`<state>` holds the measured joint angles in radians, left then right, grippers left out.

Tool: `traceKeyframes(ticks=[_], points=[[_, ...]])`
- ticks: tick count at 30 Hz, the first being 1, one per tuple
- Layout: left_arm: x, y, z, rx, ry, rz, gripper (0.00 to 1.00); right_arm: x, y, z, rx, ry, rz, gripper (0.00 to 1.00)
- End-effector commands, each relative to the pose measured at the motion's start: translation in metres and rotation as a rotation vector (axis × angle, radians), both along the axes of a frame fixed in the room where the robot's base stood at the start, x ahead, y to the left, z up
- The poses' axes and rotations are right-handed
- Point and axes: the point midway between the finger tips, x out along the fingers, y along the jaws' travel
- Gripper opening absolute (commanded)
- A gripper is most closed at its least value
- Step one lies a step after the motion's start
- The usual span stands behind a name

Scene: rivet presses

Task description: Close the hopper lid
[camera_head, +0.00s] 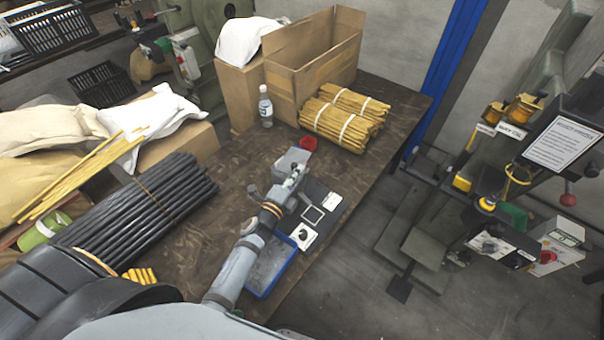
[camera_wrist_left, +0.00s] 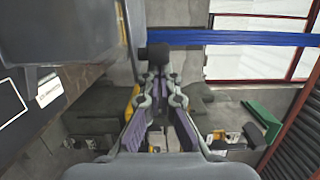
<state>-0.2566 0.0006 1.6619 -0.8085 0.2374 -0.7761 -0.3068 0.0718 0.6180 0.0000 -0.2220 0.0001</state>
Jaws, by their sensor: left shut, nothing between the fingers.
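My left gripper (camera_head: 295,174) reaches over the workbench from the lower left of the head view. In the left wrist view its purple-padded fingers (camera_wrist_left: 158,82) come together at the tips, shut and empty. A small grey box-like body (camera_head: 291,160) stands on the bench right behind the gripper. It may be the hopper, but the gripper partly covers it and I cannot make out a lid or its angle. A large grey surface (camera_wrist_left: 65,30) fills the upper left of the wrist view, beside the fingers. I cannot tell whether they touch anything. My right gripper is out of view.
A red cup (camera_head: 309,142) sits behind the grey body. A black mat (camera_head: 325,197) and a blue tray (camera_head: 263,288) lie near my arm. Bundled sticks (camera_head: 341,122), a bottle (camera_head: 265,106) and a cardboard box (camera_head: 312,62) stand farther back. Black rods (camera_head: 140,207) lie left.

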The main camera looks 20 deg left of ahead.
Motion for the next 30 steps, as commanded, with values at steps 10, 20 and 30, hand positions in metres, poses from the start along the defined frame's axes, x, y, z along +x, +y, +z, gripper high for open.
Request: traceKeyframes(ticks=[10, 20, 30], points=[[-0.007, 0.017, 0.004, 0.007, 0.000, -0.048, 0.00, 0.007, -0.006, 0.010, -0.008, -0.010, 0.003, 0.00], [-0.012, 0.034, -0.001, 0.000, 0.002, -0.094, 0.00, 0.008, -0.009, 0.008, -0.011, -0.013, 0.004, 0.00], [-0.010, 0.035, -0.001, 0.001, 0.002, -0.091, 0.00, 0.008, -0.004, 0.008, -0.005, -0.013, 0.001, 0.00]])
